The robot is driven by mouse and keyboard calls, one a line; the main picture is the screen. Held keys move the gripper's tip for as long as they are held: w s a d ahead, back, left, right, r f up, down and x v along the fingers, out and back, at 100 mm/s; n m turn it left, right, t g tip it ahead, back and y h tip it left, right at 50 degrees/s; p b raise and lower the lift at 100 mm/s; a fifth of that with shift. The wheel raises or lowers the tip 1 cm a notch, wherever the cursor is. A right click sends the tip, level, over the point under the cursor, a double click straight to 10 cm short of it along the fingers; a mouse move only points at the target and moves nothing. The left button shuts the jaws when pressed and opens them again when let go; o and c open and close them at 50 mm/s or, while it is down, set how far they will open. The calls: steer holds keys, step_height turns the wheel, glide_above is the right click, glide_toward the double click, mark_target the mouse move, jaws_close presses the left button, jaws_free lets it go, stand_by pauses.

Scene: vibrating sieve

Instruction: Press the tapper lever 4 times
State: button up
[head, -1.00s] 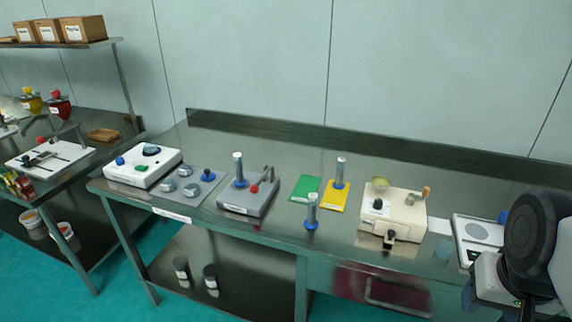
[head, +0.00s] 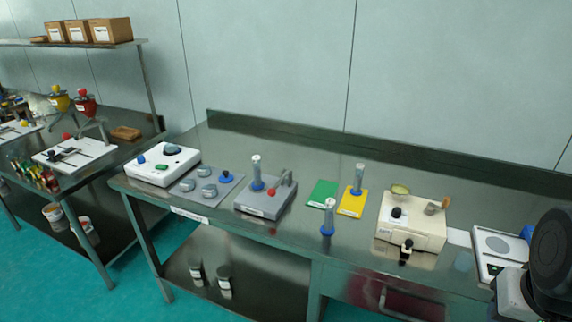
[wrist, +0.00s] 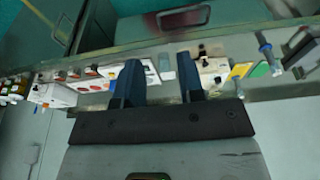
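A grey tapper base (head: 262,203) stands on the steel bench, with a blue-footed graduated cylinder (head: 256,172) upright on it. A short lever with a red knob (head: 271,192) is on its right side, beside a metal post (head: 290,177). In the wrist view, the picture is upside down and the grey base (wrist: 299,45) is at the far right, partly cut off. My gripper (wrist: 160,80) is open and empty, its two blue fingers apart. It is well away from the tapper. In the head view only my dark wrist shows at the right edge; the fingertips are hidden.
A green card (head: 322,193), a yellow card (head: 352,202) with a cylinder, and another cylinder (head: 327,217) stand right of the tapper. Further right are a cream machine (head: 425,226) and a scale (head: 487,262). A grey knob plate (head: 220,194) and a white device (head: 150,168) are left.

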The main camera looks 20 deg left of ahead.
jaws_close()
stand_by(1.4)
